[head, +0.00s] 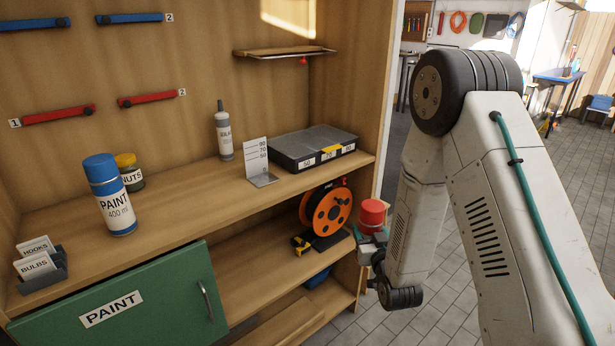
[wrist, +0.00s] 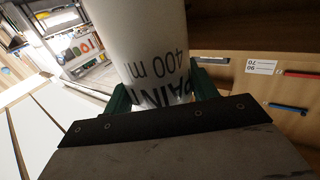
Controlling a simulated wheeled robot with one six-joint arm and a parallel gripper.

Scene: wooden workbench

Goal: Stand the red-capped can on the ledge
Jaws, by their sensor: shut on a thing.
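My gripper (head: 370,238) is shut on the red-capped can (head: 373,210), out to the right of the workbench. In the head view only the red top shows clearly; the gripper hides most of the body. In the wrist view the can (wrist: 150,35) is a white cylinder with PAINT 400 ml lettering, between the green fingers (wrist: 160,92). The can looks about upright in the head view. The ledge (head: 285,51) is a small wooden shelf high on the back panel, with a small red part under it. Nothing stands on it.
A blue-capped paint can (head: 110,200), a nuts jar (head: 130,172), a sealant bottle (head: 224,135), a small sign (head: 258,160) and an organizer case (head: 313,146) stand on the worktop. An orange cable reel (head: 327,212) sits below. The cabinet's side panel (head: 372,90) edges the right.

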